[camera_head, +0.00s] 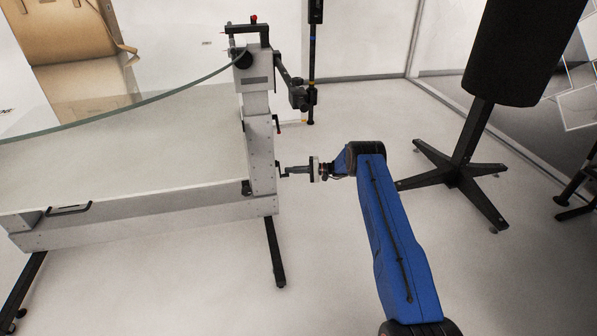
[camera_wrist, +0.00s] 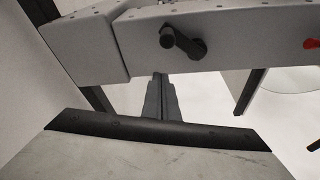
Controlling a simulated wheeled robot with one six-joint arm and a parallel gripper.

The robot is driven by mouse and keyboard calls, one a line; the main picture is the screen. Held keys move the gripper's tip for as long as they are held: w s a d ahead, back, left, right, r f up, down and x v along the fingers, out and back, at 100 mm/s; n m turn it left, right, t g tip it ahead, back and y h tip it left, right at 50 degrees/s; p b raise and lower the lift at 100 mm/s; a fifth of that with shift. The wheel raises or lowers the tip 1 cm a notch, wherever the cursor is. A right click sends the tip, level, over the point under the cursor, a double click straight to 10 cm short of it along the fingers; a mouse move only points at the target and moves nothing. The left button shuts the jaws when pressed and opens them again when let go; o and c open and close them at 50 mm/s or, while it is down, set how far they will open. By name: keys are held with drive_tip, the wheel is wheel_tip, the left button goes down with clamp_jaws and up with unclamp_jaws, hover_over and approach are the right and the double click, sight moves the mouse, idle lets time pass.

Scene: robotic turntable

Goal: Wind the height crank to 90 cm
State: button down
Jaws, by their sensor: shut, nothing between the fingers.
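The height crank (camera_head: 280,170) is a small black handle on the side of the grey column (camera_head: 261,155) of the turntable stand. In the wrist view the crank (camera_wrist: 182,42) is a black arm with a rounded hub, sticking out from the grey column (camera_wrist: 225,30). My gripper (camera_head: 288,171) is shut and empty, pointing at the column close to the crank. In the wrist view the shut fingertips (camera_wrist: 160,76) appear just below the crank. Whether they touch it I cannot tell. No height scale is readable.
The glass top (camera_head: 150,99) extends left. A black stand (camera_head: 466,160) is at right. Pale floor between is clear.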

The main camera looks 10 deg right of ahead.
drive_tip(key=shift+s+a+r, duration=0.1)
drive_tip(key=shift+s+r, duration=0.15)
drive_tip(key=shift+s, duration=0.7)
drive_tip(key=shift+s+r, duration=0.25)
drive_tip(key=shift+s, duration=0.7)
drive_tip(key=shift+s+r+m, duration=0.2)
drive_tip(key=shift+s+m, duration=0.2)
drive_tip(key=shift+m, duration=0.3)
